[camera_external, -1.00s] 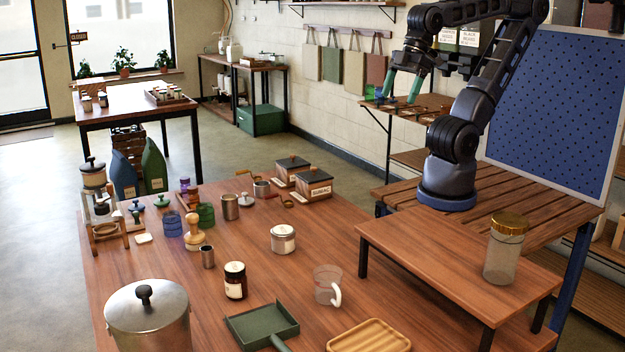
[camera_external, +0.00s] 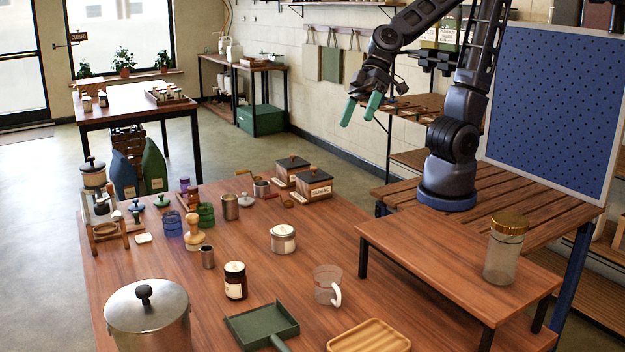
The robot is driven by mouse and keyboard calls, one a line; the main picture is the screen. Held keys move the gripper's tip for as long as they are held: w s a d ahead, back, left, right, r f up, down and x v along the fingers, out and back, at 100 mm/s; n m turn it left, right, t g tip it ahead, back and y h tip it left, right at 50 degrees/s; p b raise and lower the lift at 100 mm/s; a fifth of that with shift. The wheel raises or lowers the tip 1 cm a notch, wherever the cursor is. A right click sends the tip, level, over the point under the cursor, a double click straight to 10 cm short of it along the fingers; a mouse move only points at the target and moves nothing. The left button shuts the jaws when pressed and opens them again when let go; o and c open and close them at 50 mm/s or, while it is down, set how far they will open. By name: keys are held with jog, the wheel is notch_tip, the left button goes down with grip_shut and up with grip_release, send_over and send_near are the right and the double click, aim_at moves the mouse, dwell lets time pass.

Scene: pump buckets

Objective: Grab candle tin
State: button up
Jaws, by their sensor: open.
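A short, round metal tin with a lid and a pale label, which looks like the candle tin (camera_external: 283,240), stands upright near the middle of the wooden table. My gripper (camera_external: 361,109) has green fingers, which are apart with nothing between them. It hangs in the air above and to the right of the tin in the picture, well clear of the table.
Near the tin stand a dark jar (camera_external: 235,281), a clear measuring cup (camera_external: 327,285), a small metal cup (camera_external: 207,257) and a wooden tamper (camera_external: 195,233). Behind it are lidded boxes (camera_external: 313,186). A raised wooden stand (camera_external: 440,262) holds a gold-lidded jar (camera_external: 503,250). Bare tabletop surrounds the tin.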

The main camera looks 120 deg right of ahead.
jog(key=w+d+f+m+t+h, duration=0.1)
jog(key=w+d+f+m, duration=0.15)
jog(key=w+f, duration=0.45)
jog(key=m+g+h, duration=0.6)
jog(key=m, duration=0.1)
send_near(286, 230)
notch_tip(286, 230, down, 2)
jog(key=shift+s+d+x, duration=0.1)
jog(key=shift+x, duration=1.3)
jog(key=shift+s+d+x, duration=0.1)
jog(key=shift+x, duration=1.3)
jog(key=shift+w+x, duration=0.2)
jog(key=shift+x, duration=1.1)
jog(key=shift+w+x, duration=0.2)
jog(key=shift+x, duration=1.15)
jog(key=shift+r, duration=0.1)
jog(key=c, duration=1.1)
jog(key=shift+r, duration=0.1)
